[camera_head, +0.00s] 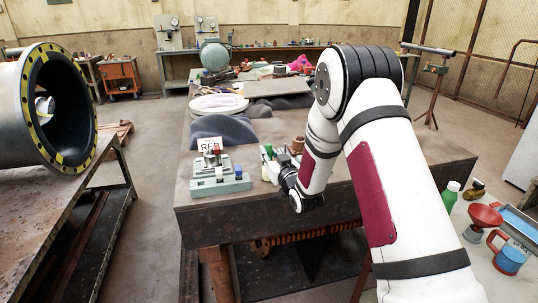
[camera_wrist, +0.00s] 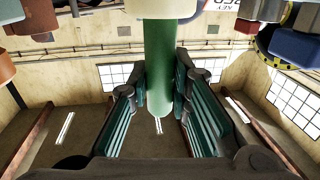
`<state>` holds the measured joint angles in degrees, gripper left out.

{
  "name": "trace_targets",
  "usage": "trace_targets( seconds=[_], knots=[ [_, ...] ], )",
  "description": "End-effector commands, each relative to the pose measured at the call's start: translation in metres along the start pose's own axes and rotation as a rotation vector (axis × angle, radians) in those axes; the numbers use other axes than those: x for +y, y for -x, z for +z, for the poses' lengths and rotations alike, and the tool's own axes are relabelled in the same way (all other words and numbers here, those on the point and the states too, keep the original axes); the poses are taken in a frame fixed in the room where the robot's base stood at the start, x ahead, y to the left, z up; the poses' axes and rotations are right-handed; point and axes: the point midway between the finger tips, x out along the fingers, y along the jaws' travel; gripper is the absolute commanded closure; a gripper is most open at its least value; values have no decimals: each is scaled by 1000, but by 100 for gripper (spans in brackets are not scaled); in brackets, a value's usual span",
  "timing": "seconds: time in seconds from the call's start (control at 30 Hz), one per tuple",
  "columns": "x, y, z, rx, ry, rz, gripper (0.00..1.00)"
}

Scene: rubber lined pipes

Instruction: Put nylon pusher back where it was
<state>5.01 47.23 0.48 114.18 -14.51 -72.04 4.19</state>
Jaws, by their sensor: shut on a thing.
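A smooth green cylinder, which I take to be the nylon pusher (camera_wrist: 158,65), stands between the two ribbed green finger pads in the wrist view. My gripper (camera_wrist: 158,85) is shut on it. In the head view my gripper (camera_head: 278,170) is low over the front of the workbench, and my arm partly hides that area. Where the pusher's former place is, I cannot tell.
A brown cylinder (camera_head: 298,143) is close behind my gripper.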

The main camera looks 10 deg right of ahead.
Motion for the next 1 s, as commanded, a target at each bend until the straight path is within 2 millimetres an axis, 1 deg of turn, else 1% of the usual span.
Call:
trace_targets(
  seconds=[0.1,0.13,0.2,0.47,0.6,0.63,0.77,1.0],
  knots=[
    [0,0,3,1,0,0,100],
    [0,0,4,-1,0,0,77],
    [0,0,3,-1,0,0,61],
    [0,0,3,-1,0,0,61],
    [0,0,-2,0,0,0,61],
    [0,3,-1,-1,0,1,61],
    [1,23,0,-3,-1,2,61],
    [1,74,0,-3,-1,2,61]
  ],
)
